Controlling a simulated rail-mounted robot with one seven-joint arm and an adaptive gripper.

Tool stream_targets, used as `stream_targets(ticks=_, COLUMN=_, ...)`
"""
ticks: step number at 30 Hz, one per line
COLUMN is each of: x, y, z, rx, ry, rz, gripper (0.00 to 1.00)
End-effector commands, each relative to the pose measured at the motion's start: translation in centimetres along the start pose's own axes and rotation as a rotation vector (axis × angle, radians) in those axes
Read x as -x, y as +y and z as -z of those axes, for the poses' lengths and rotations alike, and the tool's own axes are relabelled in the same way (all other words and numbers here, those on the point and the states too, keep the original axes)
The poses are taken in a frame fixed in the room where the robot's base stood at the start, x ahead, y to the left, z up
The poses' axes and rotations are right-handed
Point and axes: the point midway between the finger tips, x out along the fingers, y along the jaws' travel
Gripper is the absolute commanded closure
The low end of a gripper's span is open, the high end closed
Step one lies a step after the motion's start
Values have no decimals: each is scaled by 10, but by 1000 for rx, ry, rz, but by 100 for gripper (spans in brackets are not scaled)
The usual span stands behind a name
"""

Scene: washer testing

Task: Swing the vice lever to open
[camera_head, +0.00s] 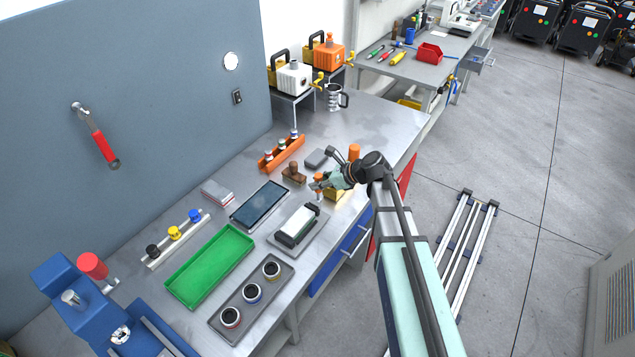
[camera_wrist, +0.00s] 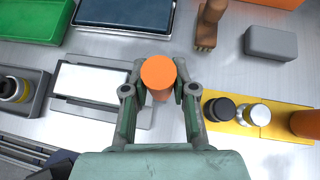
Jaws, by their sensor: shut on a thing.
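A blue vice-like machine (camera_head: 75,300) stands at the lower left of the head view. A red knob on a short metal rod (camera_head: 93,266) sticks up beside it; I cannot tell whether this is the vice lever. My gripper (camera_head: 319,185) is far from it, low over the right part of the bench. In the wrist view my gripper (camera_wrist: 158,92) is shut on an upright orange cylinder (camera_wrist: 158,73), one finger on each side. The cylinder's lower part is partly hidden.
Near my gripper are a grey tray with a white-topped block (camera_wrist: 93,84), a yellow holder (camera_wrist: 240,126), a brown stamp-like piece (camera_wrist: 208,25) and a grey box (camera_wrist: 271,43). A green tray (camera_head: 210,266) lies nearer the machine.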

Motion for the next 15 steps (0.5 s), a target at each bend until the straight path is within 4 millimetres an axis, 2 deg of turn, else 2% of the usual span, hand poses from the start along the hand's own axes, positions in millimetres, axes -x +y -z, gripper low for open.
stream_targets(ticks=1, x=-1, y=-1, z=-1, rx=0, ry=-2, rz=0, gripper=70)
stream_targets(ticks=3, x=-1, y=-1, z=-1, rx=0, ry=-2, rz=0, gripper=48)
stream_targets(ticks=15, x=4, y=0, z=0, rx=0, ry=-1, rz=1, gripper=48)
